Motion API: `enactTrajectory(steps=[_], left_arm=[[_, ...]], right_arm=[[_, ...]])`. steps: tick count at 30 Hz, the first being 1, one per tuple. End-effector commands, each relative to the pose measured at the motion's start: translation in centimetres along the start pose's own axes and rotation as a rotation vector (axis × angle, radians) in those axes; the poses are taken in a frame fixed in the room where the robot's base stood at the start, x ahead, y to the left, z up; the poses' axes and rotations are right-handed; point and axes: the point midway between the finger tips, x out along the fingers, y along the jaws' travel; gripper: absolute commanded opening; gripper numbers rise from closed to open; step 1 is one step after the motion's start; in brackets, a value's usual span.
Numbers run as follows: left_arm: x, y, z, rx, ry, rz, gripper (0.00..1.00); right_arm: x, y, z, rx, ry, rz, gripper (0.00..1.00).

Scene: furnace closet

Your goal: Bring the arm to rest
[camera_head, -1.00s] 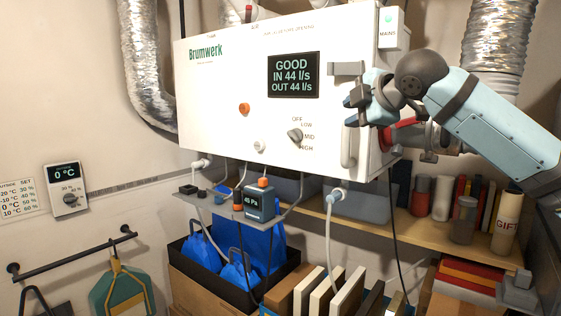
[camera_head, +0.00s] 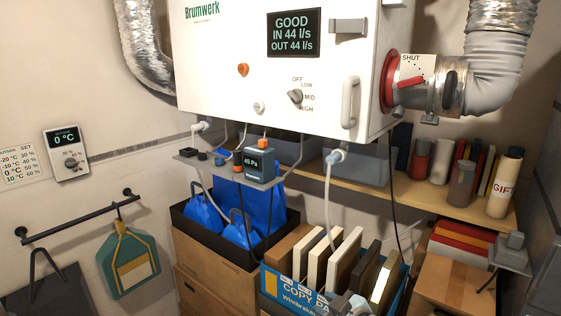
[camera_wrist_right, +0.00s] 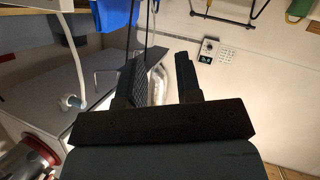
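My right gripper (camera_head: 346,303) shows only in part at the bottom edge of the head view, in front of the copy-paper box. In the right wrist view its two dark fingers (camera_wrist_right: 168,78) stand apart with nothing between them, so it is open and empty. The white Brumwerk unit (camera_head: 225,75) hangs on the wall, clear of the gripper. Its display (camera_head: 293,33) reads GOOD, IN 44 l/s, OUT 44 l/s. My left gripper is not in view.
The blue copy-paper box (camera_head: 290,291) holds several upright panels. A wooden shelf (camera_head: 450,205) carries jars and a gift tube (camera_head: 504,184). A black tray (camera_head: 240,256) holds blue bags. A rail (camera_head: 75,220) with a dustpan-like green item (camera_head: 128,262) is at left.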

Motion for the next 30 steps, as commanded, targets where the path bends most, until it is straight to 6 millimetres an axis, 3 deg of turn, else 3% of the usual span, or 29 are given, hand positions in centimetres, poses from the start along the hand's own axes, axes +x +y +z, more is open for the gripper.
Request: enactTrajectory(steps=[1,6,15,21,24,30], left_arm=[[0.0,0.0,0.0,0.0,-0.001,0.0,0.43],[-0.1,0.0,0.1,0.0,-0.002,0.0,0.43],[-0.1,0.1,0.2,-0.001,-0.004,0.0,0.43],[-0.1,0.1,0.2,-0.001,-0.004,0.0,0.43],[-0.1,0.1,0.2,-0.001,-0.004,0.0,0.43],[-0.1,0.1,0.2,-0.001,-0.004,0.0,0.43]], right_arm=[[-0.8,-1.9,2.7,0.058,-0.017,0.007,0.32],[-4.3,-6.5,9.9,0.218,-0.067,0.062,0.32],[-13.6,-14.5,21.0,0.435,-0.194,0.18,0.32],[-18.6,-17.6,24.7,0.5,-0.256,0.232,0.32],[-19.6,-18.2,25.4,0.511,-0.268,0.244,0.32],[-19.8,-18.3,25.5,0.512,-0.27,0.247,0.32]])
